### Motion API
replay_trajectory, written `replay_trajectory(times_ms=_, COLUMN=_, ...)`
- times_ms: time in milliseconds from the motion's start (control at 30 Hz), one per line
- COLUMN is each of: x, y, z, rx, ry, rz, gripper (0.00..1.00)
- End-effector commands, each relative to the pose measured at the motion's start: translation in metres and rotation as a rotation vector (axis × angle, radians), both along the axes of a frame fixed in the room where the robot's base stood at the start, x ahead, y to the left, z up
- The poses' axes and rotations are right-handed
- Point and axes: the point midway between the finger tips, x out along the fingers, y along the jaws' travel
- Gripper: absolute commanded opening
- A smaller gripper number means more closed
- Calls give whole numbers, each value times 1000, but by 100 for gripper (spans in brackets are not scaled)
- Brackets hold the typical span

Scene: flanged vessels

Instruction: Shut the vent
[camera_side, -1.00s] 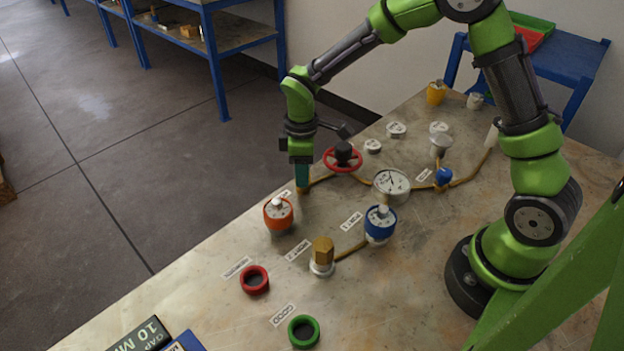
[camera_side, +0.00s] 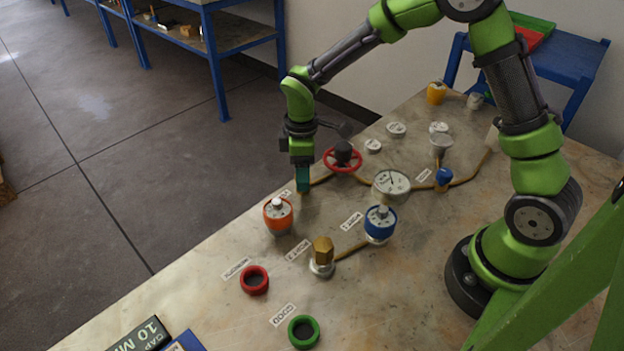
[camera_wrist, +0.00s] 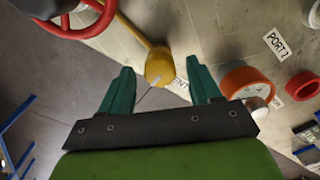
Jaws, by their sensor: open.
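The vent is a yellow, brass-like knob (camera_wrist: 159,67) at the end of a yellow pipe, with a partly hidden label (camera_wrist: 182,84) beside it. In the side view only a bit of it (camera_side: 302,191) shows under my gripper. My gripper (camera_wrist: 164,80) points down over the vent with its teal fingers apart. In the wrist view the knob shows between and a little beyond the fingertips. I cannot tell whether the fingers touch it. In the side view my gripper (camera_side: 303,182) hides most of the vent.
A red handwheel (camera_side: 343,160) stands close by on the same pipe. An orange-capped vessel (camera_side: 278,214) is just in front. A gauge (camera_side: 391,183), a blue-capped vessel (camera_side: 380,222) and a brass-topped fitting (camera_side: 322,255) stand to the right. Red (camera_side: 255,280) and green (camera_side: 303,331) rings lie nearer the front.

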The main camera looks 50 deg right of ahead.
Motion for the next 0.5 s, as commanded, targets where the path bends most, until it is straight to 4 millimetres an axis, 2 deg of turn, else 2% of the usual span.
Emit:
replay_trajectory(times_ms=167, x=0, y=0, z=2, rx=0, ry=0, rz=-1, gripper=63)
replay_trajectory(times_ms=267, x=1, y=0, z=12, rx=0, ry=-3, rz=-2, gripper=63)
replay_trajectory(times_ms=367, x=1, y=0, z=30, rx=1, ry=-5, rz=-2, gripper=63)
replay_trajectory(times_ms=500, x=1, y=0, z=64, rx=0, ry=-7, rz=-2, gripper=63)
